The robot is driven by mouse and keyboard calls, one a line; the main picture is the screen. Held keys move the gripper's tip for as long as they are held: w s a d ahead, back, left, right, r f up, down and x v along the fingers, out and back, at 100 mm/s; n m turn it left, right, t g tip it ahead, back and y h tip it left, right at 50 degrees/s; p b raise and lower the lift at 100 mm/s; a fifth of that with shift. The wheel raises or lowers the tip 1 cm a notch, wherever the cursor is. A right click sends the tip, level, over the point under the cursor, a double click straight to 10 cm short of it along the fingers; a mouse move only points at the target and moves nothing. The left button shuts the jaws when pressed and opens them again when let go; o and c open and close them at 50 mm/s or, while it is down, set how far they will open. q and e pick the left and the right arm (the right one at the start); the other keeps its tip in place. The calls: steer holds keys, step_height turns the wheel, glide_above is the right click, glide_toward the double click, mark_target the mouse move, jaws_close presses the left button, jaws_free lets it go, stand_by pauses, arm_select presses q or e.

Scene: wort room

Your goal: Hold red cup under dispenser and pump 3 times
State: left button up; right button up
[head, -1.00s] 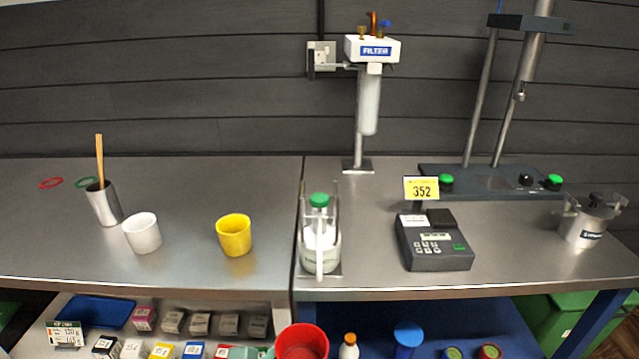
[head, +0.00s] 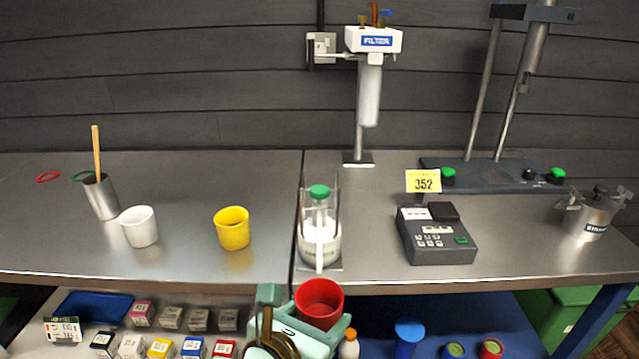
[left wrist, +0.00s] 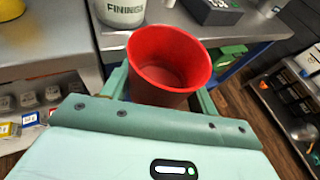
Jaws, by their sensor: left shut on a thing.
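The red cup (head: 319,304) is upright, mouth up and empty inside, in front of the bench edge. My left gripper (head: 311,318) is shut around the cup; its fingers show on both sides of the red cup (left wrist: 169,62) in the left wrist view. The dispenser (head: 320,240) is a white bottle with a green pump top and a spout towards me, in a metal holder at the bench's front edge. Its lower body, lettered FININGS (left wrist: 122,12), shows beyond the cup in the left wrist view. The cup is below and in front of the spout, apart from it. My right gripper is not in view.
A yellow cup (head: 232,229) and a white cup (head: 139,227) stand left on the bench, near a metal beaker (head: 101,197). A grey keypad device (head: 437,238) stands right of the dispenser. The shelf below holds small boxes and bottles.

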arm_select(q)
steer(key=shift+w+b, duration=0.3)
steer(key=shift+w, duration=1.05)
